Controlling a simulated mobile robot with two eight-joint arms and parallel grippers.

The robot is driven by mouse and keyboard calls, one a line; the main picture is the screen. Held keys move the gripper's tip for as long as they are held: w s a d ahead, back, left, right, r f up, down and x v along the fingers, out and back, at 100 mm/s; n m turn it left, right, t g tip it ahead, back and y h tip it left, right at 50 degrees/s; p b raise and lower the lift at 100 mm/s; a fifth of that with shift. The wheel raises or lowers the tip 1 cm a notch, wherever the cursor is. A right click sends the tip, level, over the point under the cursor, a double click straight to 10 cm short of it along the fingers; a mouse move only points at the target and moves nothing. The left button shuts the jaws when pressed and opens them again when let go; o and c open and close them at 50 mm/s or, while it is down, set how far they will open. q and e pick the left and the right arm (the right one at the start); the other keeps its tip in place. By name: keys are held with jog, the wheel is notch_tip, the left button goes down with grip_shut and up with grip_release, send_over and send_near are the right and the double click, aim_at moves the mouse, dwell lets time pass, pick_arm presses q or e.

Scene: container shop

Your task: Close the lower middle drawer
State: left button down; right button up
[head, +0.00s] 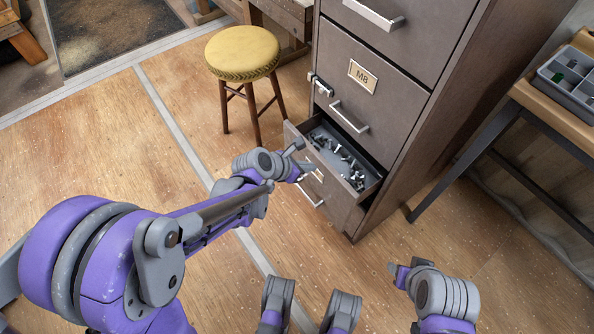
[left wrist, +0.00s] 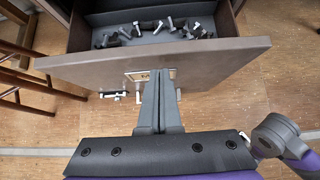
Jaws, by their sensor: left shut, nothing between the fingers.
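The cabinet's lower drawer (head: 342,208) stands pulled out, with its grey-brown front facing my left arm. In the left wrist view the drawer front (left wrist: 230,55) runs across the picture, its top edge toward the camera. Several metal bolts (head: 345,165) lie inside. My left gripper (head: 306,168) is at the outer face of this front, near its label holder. Its fingers (left wrist: 160,85) are shut together and empty; whether they touch the front cannot be told. My right gripper (head: 394,269) is small and partly turned away at the lower right, clear of the drawer.
The closed drawer marked M8 (head: 370,95) is directly above. A yellow-topped stool (head: 242,53) stands to the left of the cabinet. A workbench (head: 556,105) with a grey parts tray (head: 560,82) is at the right. Floor before the drawer is open.

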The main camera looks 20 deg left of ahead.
pick_arm(q)
jog(key=shift+w+d, duration=0.35)
jog(key=shift+w, duration=0.15)
jog(key=w+d, duration=0.8)
jog(key=w, duration=0.2)
jog(key=shift+w+r+b, duration=0.15)
jog(key=shift+b, duration=0.25)
